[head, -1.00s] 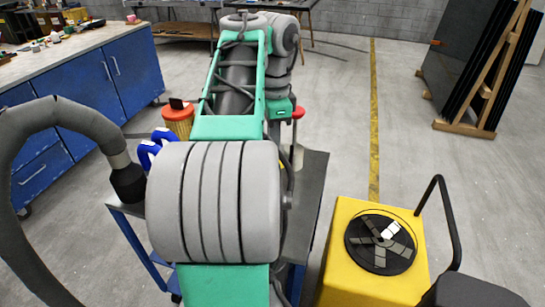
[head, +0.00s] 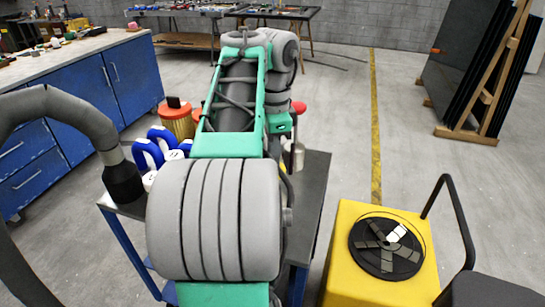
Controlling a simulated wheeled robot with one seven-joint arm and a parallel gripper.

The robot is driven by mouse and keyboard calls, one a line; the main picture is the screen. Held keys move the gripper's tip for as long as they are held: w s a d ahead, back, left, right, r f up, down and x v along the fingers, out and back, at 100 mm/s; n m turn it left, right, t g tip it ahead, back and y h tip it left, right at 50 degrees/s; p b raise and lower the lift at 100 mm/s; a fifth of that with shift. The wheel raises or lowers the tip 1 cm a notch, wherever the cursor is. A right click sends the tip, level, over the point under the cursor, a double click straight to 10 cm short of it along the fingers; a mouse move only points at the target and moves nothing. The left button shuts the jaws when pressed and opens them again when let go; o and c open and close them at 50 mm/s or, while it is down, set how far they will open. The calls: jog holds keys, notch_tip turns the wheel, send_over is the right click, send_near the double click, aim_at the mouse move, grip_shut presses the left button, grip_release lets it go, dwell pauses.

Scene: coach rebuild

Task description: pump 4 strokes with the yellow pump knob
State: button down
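The yellow pump knob does not show in the head view; my arm covers the middle of the picture and may hide it. A dark-topped cart (head: 313,185) with blue legs stands behind and beside my arm. A red rounded part (head: 299,107) shows just right of my arm, above a pale bottle-like thing (head: 298,155), both partly hidden.
On the cart's left stand an orange-topped yellow canister (head: 178,120) and blue-and-white looped things (head: 150,152). A thick grey hose (head: 75,110) hangs at left. A yellow machine (head: 345,255) stands right. Blue cabinets (head: 85,100) are far left.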

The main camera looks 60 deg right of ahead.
jog(key=shift+f+b, duration=2.35)
jog(key=shift+f, duration=0.5)
jog(key=shift+r, duration=0.1)
notch_tip(320, 180, up, 12)
jog(key=p, duration=1.1)
jog(key=shift+p, duration=0.4)
notch_tip(320, 180, up, 6)
jog(key=p, duration=0.6)
